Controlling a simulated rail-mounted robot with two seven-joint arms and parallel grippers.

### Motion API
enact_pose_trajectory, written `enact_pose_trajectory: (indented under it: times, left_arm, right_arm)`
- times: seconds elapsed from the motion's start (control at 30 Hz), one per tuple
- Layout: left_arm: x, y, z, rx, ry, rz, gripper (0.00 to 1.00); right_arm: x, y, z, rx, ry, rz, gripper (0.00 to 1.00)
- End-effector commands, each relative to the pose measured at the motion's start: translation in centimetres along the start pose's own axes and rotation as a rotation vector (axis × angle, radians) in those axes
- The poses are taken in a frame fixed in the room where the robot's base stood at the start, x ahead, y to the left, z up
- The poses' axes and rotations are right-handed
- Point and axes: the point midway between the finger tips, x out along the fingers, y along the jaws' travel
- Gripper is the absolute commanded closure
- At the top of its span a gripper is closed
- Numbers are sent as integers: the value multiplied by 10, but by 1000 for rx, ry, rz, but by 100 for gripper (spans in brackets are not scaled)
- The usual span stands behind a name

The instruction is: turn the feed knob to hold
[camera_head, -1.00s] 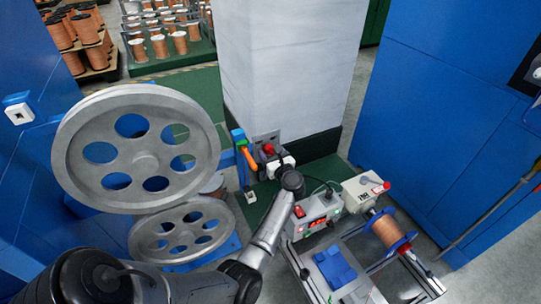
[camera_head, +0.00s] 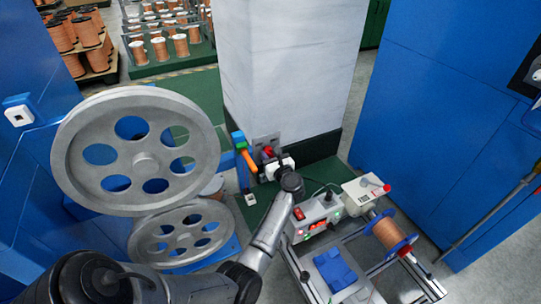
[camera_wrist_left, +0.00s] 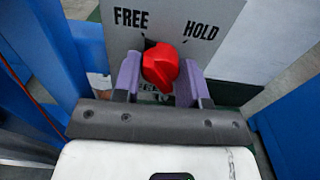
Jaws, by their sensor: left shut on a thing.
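The red feed knob (camera_wrist_left: 160,67) sits on a grey panel (camera_wrist_left: 125,48) marked FREE at the upper left and HOLD at the upper right. The two purple fingers of my left gripper (camera_wrist_left: 158,82) are shut on the knob, one on each side. I cannot tell for sure which mark the knob points at. In the head view my left gripper (camera_head: 269,158) reaches the panel at the foot of the pale column, and only a little of the red knob shows there. My right gripper is not in view.
An orange handle (camera_head: 249,160) on a blue post stands just left of the gripper. Two large grey pulleys (camera_head: 146,158) stand further left. A control box (camera_head: 318,217) and a copper spool (camera_head: 387,232) are at the right. Blue cabinets flank the space.

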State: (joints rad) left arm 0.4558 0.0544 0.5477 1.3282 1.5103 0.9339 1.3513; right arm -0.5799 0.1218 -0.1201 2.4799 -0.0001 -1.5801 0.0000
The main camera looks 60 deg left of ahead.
Motion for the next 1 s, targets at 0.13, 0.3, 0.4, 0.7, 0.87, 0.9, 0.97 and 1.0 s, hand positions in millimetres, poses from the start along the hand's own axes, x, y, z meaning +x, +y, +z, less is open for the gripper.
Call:
enact_pose_trajectory:
  times: [0.13, 0.3, 0.4, 0.7, 0.87, 0.9, 0.97, 1.0]
  left_arm:
    - [0, 0, 1, 20, 1, 1, 85]
    - [0, 0, 3, 95, 2, 1, 85]
    - [0, 0, 4, 169, 1, 0, 85]
    - [0, -1, 5, 449, 3, -1, 85]
    - [0, 0, 5, 601, 2, -1, 85]
    - [0, 0, 4, 639, 2, -1, 85]
    - [0, 0, 4, 696, 2, -1, 85]
    - [0, 0, 4, 734, 2, -1, 85]
  right_arm:
    - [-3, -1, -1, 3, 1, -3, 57]
    - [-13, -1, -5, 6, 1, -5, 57]
    - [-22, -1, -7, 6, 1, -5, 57]
    - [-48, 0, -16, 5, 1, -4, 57]
    - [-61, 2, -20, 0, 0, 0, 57]
    - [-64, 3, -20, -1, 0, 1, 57]
    - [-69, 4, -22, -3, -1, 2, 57]
    - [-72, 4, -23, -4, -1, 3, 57]
